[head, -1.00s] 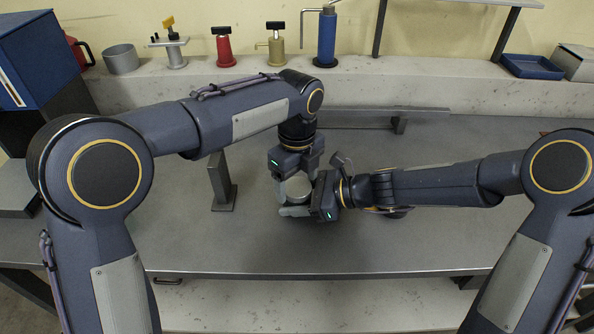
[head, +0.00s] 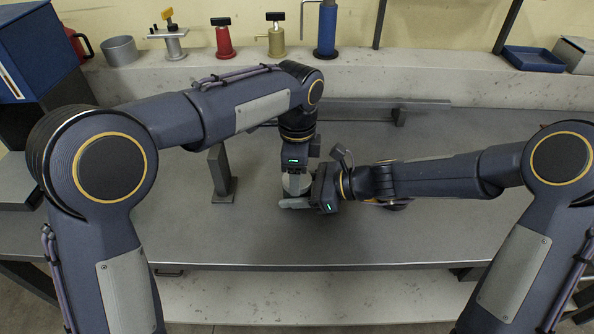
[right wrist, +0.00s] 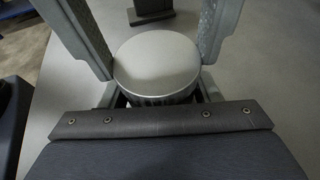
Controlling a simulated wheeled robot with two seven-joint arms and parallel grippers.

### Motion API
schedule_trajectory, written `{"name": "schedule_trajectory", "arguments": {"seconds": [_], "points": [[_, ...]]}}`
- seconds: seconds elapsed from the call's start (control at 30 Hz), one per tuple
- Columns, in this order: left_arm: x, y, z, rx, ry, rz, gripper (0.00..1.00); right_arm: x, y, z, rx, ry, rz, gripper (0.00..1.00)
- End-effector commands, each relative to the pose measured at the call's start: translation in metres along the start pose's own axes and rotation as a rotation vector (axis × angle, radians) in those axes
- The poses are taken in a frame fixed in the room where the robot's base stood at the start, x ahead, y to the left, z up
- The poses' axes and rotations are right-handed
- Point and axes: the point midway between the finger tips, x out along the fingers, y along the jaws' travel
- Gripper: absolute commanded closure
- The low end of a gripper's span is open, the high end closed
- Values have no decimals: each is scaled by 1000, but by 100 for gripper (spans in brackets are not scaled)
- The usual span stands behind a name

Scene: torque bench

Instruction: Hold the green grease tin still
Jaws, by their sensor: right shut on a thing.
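The grease tin (head: 296,184) is small and round with a pale silvery lid; its green side cannot be made out. In the right wrist view the tin's lid (right wrist: 157,64) sits between the two grey fingers of my right gripper (right wrist: 150,45). My right gripper (head: 298,196) reaches in from the right at bench height and is shut on the tin, which looks upright. My left gripper (head: 295,162) points down directly above the tin in the head view and hides part of it. Its fingertips are hidden, so its opening cannot be told.
A grey metal post (head: 221,178) stands on the bench (head: 400,240) left of the tin. A raised metal rail (head: 390,106) lies behind. The back ledge holds a red tool (head: 223,40), a blue cylinder (head: 326,30) and a blue tray (head: 533,60). The bench front is clear.

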Motion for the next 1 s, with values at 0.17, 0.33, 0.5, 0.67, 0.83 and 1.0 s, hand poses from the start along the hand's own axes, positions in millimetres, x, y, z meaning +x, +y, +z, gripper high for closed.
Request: {"name": "schedule_trajectory", "arguments": {"seconds": [0.17,0.33,0.5,0.67,0.83,1.0], "points": [[-1,0,-1,-351,1,-2,70,0,0,0,0,0,1,100],[-1,0,0,-487,0,-2,70,0,0,0,0,0,1,100],[-1,0,0,-494,1,-2,70,0,0,0,0,0,1,100],[-1,0,0,-492,1,-2,37,0,0,0,0,0,1,100],[-1,0,0,-491,1,-1,21,0,0,0,0,0,1,100],[-1,0,0,-491,0,-1,21,0,0,0,0,0,1,100]]}}
